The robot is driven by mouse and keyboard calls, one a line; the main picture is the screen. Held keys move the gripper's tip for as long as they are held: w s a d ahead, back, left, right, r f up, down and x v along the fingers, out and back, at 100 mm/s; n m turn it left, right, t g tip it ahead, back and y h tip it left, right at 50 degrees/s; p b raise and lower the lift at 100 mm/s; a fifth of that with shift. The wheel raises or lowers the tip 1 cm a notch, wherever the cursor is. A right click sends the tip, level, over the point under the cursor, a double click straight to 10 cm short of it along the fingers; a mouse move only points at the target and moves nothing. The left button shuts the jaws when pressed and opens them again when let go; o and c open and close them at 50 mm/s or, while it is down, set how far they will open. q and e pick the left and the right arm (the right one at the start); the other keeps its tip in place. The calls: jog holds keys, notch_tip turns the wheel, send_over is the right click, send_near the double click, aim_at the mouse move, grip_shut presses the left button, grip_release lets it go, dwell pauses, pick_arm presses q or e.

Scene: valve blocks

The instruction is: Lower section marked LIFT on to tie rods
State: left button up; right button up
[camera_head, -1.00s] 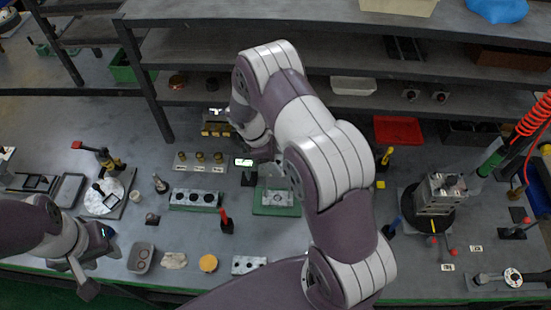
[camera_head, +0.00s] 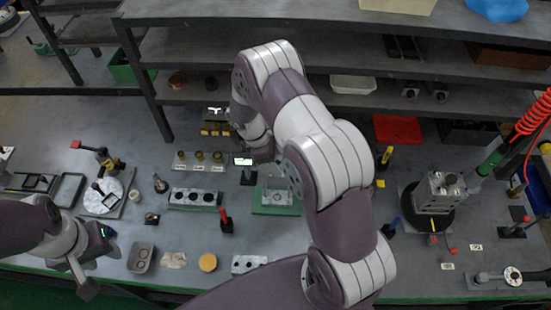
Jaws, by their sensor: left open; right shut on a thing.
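My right gripper (camera_head: 268,158) is over the back of the green base plate (camera_head: 274,210), in the middle of the bench. It is shut on a small grey metal block (camera_head: 275,180), held at or just above the plate. The arm hides much of the grip, and I cannot read any LIFT marking on the block. I cannot tell whether it touches the tie rods, which I cannot make out clearly. My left gripper (camera_head: 97,268) is open and empty at the front left, above the bench edge.
A grey block with several holes (camera_head: 193,198) lies left of the green plate. A red-handled tool (camera_head: 226,222) stands between them. A small lit display (camera_head: 243,161) is beside the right gripper. A valve stack (camera_head: 440,193) stands on a black disc at the right. Shelves (camera_head: 330,60) run behind.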

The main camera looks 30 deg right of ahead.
notch_tip(320, 180, down, 10)
jog(key=b, duration=0.7)
dwell(2.9)
jog(key=o, duration=1.5)
jog(key=shift+r, duration=0.1)
jog(key=b+v, duration=0.2)
jog(key=v, duration=0.7)
jog(key=p+v, duration=0.2)
jog(key=v, duration=0.1)
jog(key=shift+r, duration=0.35)
jog(key=shift+w+a, duration=0.1)
jog(key=shift+w, duration=0.05)
